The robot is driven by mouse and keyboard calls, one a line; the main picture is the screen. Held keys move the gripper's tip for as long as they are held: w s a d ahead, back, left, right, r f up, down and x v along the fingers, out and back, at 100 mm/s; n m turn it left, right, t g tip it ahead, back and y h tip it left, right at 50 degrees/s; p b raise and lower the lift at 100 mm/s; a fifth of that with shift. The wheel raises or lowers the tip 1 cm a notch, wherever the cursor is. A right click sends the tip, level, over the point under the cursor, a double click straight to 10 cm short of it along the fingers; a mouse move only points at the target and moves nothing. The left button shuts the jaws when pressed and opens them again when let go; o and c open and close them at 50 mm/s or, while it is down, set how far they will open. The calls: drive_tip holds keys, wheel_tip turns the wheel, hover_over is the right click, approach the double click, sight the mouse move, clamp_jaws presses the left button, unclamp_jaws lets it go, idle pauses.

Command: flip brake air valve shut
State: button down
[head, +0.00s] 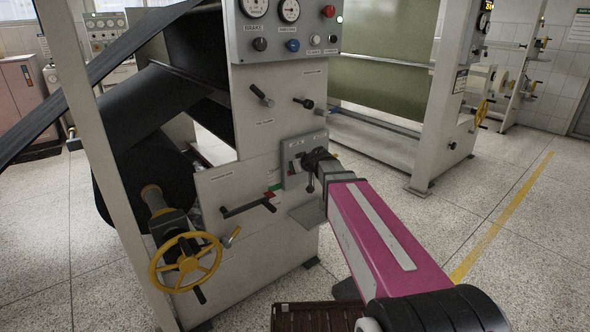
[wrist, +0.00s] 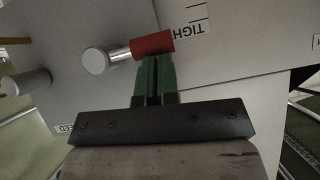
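The lever with a red grip (wrist: 152,44) shows in the wrist view, with a bare metal shaft and round end to its left. A label reading TIGHT is upside down beside it. My gripper (wrist: 154,62) has green fingers side by side with only a thin dark gap. Their tips meet the near edge of the red grip; I cannot tell whether they touch it. In the head view, a small red piece (head: 269,196) shows on the machine's front, with the green fingertips (head: 275,187) beside it. No label there is readable enough to name the brake air valve.
A yellow handwheel (head: 186,262) stands at the machine's lower left. Black-handled levers (head: 261,95) stick out above my gripper. The gauge and knob panel (head: 286,30) is higher up. A brown slatted pallet (head: 315,317) lies on the floor. Open floor lies to the right.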

drive_tip(key=w+a+r+v, duration=0.1)
drive_tip(key=r+v, duration=0.1)
drive_tip(key=v, duration=1)
drive_tip(key=shift+s+r, duration=0.25)
drive_tip(key=shift+r, duration=0.1)
drive_tip(key=shift+d+f, duration=0.1)
drive_tip(key=s+d+f+m+g+h, duration=0.3)
drive_tip(key=s+f, duration=0.6)
drive_tip(key=f, duration=0.4)
drive_tip(key=s+d+f+m+g+h, duration=0.3)
drive_tip(key=s+d+f, duration=0.5)
drive_tip(key=f, duration=0.6)
drive_tip(key=s+g+h, duration=0.1)
drive_tip(key=g, duration=0.1)
drive_tip(key=shift+m+g, duration=0.3)
drive_tip(key=shift+g, duration=0.1)
drive_tip(key=shift+w, duration=0.1)
